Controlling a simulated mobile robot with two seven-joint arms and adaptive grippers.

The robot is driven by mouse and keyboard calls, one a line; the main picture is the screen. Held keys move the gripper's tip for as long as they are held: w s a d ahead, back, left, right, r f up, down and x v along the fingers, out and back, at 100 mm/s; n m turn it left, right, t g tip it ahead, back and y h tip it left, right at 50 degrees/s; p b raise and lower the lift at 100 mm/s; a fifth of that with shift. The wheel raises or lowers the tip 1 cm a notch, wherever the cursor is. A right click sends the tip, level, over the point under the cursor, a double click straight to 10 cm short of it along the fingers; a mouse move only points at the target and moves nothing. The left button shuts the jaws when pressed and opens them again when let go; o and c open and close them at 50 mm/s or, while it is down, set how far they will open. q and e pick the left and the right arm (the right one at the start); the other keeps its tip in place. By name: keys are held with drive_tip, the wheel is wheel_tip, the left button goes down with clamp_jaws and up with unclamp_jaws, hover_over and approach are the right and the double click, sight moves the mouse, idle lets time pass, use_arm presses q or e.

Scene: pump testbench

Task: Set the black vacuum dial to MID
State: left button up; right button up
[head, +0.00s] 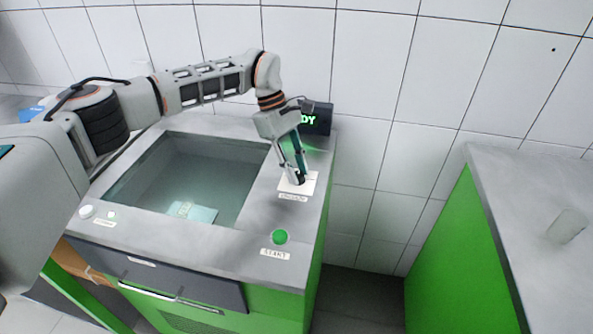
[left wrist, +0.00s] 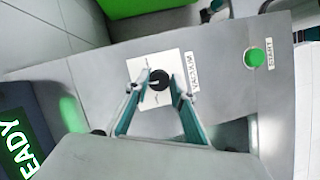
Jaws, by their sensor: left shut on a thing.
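The black vacuum dial (left wrist: 159,80) sits on a white square plate (left wrist: 170,66) on the grey bench top. In the left wrist view my left gripper (left wrist: 160,84) has its two fingertips on either side of the dial, shut on it. In the head view my left gripper (head: 297,180) points down at the white plate (head: 309,182) and mostly hides the dial. The printed marks around the dial are too small to read, so its setting cannot be told.
A green START button (head: 280,237) lies in front of the plate. A recessed basin (head: 165,185) is to the left, and a dark display (head: 318,118) with green letters stands behind. Another grey-topped bench (head: 540,200) is at the right across a gap.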

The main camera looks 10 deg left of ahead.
idle(0.4)
use_arm(q)
drive_tip(key=o, duration=1.1)
drive_tip(key=v, duration=1.2)
